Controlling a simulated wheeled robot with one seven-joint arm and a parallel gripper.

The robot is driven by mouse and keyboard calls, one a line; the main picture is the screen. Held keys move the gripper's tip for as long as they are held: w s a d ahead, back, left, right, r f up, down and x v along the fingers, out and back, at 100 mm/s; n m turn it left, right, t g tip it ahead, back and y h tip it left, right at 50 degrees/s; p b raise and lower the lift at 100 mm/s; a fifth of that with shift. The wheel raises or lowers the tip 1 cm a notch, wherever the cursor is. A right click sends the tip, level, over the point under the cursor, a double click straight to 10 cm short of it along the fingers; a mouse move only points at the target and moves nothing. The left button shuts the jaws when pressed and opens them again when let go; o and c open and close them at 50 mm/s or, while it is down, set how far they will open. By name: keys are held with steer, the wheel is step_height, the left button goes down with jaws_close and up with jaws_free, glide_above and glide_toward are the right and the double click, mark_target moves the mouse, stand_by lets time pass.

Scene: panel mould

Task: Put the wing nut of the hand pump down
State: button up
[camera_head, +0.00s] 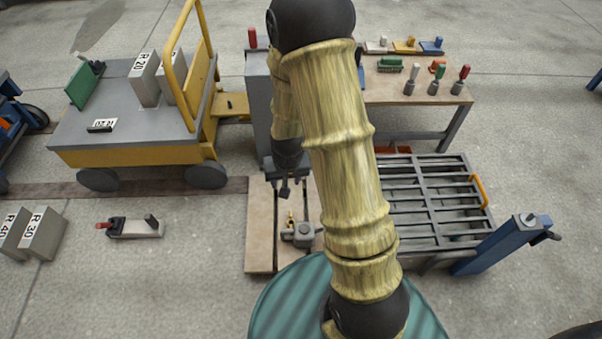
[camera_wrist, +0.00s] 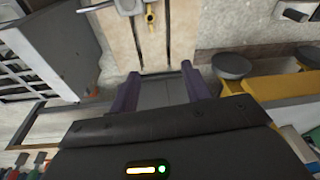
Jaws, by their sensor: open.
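A small grey fitting (camera_head: 302,234) sits on the wooden board (camera_head: 262,245) on the floor, partly behind my arm. A small brass-yellow piece (camera_head: 290,218), which looks like the wing nut, stands at its far side. In the wrist view the brass piece (camera_wrist: 150,18) is near the top edge, beside the grey fitting (camera_wrist: 126,5). My gripper (camera_head: 285,190) hangs above the far part of the board. Its two purple fingers (camera_wrist: 160,88) are apart with nothing held between them, and the brass piece lies beyond their tips. The nut's exact tilt is too small to tell.
A yellow and grey cart (camera_head: 130,155) stands at the left. A slatted metal rack (camera_head: 430,200) and a blue post (camera_head: 505,245) are at the right. A workbench (camera_head: 415,92) with tools stands behind. A small device with a red knob (camera_head: 135,229) lies on the left floor.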

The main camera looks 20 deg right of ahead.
steer(key=s+r+n, duration=0.2)
steer(key=s+r, duration=0.8)
steer(key=r, duration=0.5)
steer(key=shift+s+d+r, duration=0.15)
steer(key=shift+d+r, duration=0.1)
steer(key=shift+d, duration=0.15)
steer(key=shift+r, duration=0.1)
step_height(320, 180, up, 49)
steer(key=p, duration=4.8)
steer(key=shift+f+p, duration=0.2)
steer(key=shift+p, duration=0.2)
steer(key=shift+f, duration=0.1)
